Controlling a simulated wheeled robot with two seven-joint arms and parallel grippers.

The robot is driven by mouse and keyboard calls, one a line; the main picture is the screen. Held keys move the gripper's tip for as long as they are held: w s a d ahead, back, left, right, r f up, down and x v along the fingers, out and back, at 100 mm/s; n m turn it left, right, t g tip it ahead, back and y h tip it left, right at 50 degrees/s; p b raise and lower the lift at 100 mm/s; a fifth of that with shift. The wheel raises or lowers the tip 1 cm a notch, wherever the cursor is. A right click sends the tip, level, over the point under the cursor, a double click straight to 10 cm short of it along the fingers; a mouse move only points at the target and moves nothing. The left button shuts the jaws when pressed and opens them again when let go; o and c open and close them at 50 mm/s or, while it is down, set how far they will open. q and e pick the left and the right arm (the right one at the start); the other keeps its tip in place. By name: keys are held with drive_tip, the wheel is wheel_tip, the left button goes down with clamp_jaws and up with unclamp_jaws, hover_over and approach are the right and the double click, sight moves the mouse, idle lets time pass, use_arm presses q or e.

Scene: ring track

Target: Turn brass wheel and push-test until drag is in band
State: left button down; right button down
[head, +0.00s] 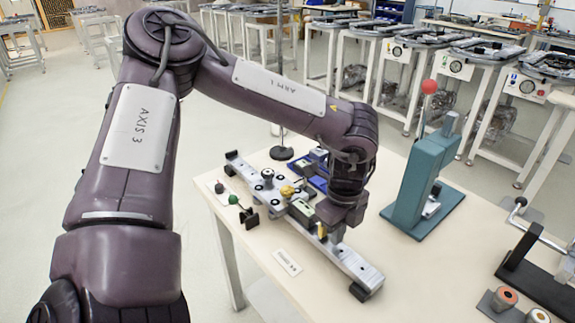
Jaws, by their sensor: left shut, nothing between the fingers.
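A small brass-yellow wheel (287,191) sits on a carriage on the long silver rail (353,265), which lies diagonally across the table. My left arm comes in from the left and bends down over the rail. My left gripper (323,234) is low at the carriage's near right side, just right of the brass wheel and apart from it. Its fingers are small and partly hidden, and look shut with nothing between them. I cannot tell whether they touch the carriage. Part of the carriage is hidden behind my wrist. My right gripper is not in view.
A teal press (408,190) with a red ball-topped lever stands right of my wrist. A green ball-ended piece (233,199) and a white label card (287,262) lie left of the rail. A black crank fixture (535,270) is at far right. The front table middle is clear.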

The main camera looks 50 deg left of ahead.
sight(299, 204)
use_arm(q)
drive_tip(key=shift+a, duration=0.2)
drive_tip(key=shift+w+a, duration=0.1)
drive_tip(key=shift+a, duration=1.1)
drive_tip(key=shift+w+a, duration=0.2)
drive_tip(key=shift+a, duration=2.35)
drive_tip(key=shift+w+a, duration=0.2)
drive_tip(key=shift+a, duration=2.3)
drive_tip(key=shift+s+d+r, duration=0.1)
drive_tip(key=shift+d+r, duration=0.4)
drive_tip(key=shift+d, duration=0.25)
drive_tip(key=shift+d+r, duration=0.5)
drive_tip(key=shift+d, duration=0.2)
drive_tip(key=shift+r, duration=0.1)
